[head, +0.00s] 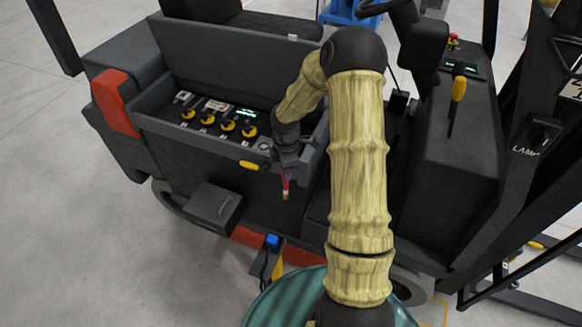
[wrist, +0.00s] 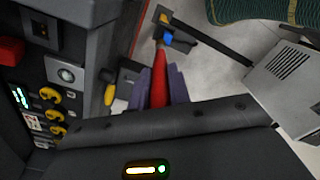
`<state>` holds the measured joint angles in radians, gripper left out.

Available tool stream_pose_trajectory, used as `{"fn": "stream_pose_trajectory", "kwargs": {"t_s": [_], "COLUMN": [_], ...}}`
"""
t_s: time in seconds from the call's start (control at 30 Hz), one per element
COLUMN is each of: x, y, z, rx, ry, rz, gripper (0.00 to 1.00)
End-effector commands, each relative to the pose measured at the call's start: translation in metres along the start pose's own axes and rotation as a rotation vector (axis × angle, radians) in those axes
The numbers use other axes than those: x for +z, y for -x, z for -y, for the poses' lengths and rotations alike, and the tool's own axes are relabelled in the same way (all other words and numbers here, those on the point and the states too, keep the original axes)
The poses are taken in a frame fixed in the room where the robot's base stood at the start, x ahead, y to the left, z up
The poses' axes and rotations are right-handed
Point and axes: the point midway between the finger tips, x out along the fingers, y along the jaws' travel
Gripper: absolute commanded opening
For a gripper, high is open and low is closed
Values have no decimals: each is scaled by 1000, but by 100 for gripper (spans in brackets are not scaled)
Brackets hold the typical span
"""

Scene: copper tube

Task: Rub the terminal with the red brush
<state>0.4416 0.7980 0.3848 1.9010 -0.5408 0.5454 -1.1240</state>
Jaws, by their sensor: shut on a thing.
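My gripper (head: 287,168) hangs in front of the vehicle's dark side, below the knob panel. In the wrist view its purple fingers (wrist: 164,88) are shut on the red brush (wrist: 159,78). The brush also shows in the head view (head: 286,187), pointing down with a yellowish tip. No part is plainly marked as the terminal. A blue-topped fitting on a post (head: 272,241) stands lower and slightly left of the brush. A blue part (wrist: 181,44) shows near the brush's far end in the wrist view; I cannot tell whether they touch.
The panel (head: 217,113) has several yellow knobs and green displays. A yellow handle (head: 249,165) sits left of my gripper. A dark box (head: 214,205) juts out at lower left. The steering column and uprights stand to the right. Open floor (head: 90,240) lies to the left.

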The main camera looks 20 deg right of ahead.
Motion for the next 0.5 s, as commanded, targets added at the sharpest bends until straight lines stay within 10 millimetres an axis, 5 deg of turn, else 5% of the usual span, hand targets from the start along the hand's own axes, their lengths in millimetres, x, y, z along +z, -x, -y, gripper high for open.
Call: {"fn": "stream_pose_trajectory", "kwargs": {"t_s": [0.5], "x": [-43], "y": [-98], "z": [-1], "rx": [0], "ry": [-760], "rz": [0], "gripper": [0]}}
